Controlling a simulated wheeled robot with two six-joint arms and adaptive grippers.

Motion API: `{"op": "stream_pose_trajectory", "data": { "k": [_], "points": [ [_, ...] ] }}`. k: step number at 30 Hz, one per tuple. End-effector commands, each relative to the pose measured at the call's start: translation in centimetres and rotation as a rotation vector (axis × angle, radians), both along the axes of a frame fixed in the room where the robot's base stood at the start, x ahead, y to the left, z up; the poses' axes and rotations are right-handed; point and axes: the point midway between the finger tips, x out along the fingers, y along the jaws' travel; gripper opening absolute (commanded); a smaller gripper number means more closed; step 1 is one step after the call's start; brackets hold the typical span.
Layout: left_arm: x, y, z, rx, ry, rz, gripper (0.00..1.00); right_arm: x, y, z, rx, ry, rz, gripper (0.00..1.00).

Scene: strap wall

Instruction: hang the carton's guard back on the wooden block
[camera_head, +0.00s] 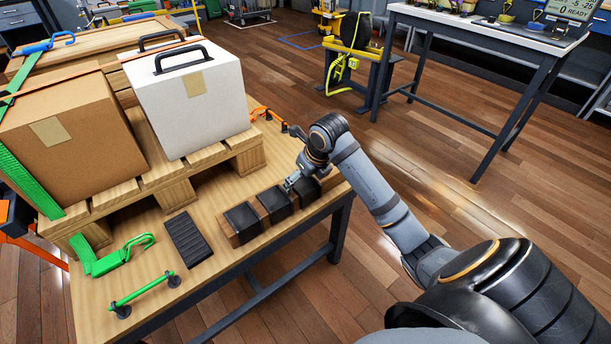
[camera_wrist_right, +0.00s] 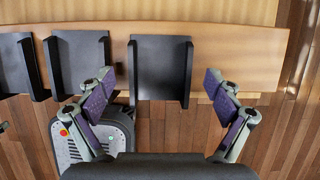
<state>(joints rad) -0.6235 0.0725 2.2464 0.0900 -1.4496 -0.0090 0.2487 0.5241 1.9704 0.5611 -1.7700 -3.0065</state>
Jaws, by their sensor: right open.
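The wooden block (camera_head: 231,238) lies near the table's right front edge. Black angled guards sit over it in a row, among them one nearer the left end (camera_head: 243,222) and one beside it (camera_head: 273,205). My right gripper (camera_head: 291,182) is at the block's right part. In the right wrist view its open fingers (camera_wrist_right: 158,82) stand to either side of the rightmost guard (camera_wrist_right: 160,66), with gaps and no visible contact. Which guard belongs to the carton, I cannot tell. The brown carton (camera_head: 85,150) and white carton (camera_head: 205,115) stand on a pallet. My left gripper is out of view.
A dark ribbed pad (camera_head: 184,238) lies left of the block. A green strap with a hook (camera_head: 115,258) and a green bar (camera_head: 142,290) lie at the table's front. An orange strap (camera_head: 268,115) runs behind the white carton. Floor right of the table is open.

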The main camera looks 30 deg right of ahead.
Motion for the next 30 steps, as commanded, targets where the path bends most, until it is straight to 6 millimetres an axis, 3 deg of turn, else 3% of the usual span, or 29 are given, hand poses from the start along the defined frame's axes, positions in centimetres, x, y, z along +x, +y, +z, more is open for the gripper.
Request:
{"op": "stream_pose_trajectory", "data": {
  "k": [16, 21, 30],
  "points": [
    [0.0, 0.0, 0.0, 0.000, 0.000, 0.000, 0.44, -4.0, -0.4, 10.0, -0.005, -0.004, 0.001, 0.92],
    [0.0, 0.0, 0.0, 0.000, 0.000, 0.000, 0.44, -4.5, -0.4, 10.9, -0.001, -0.001, 0.001, 0.92],
    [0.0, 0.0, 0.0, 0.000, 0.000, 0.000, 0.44, -4.5, -0.4, 11.0, 0.000, -0.001, 0.000, 0.92]
  ]
}}
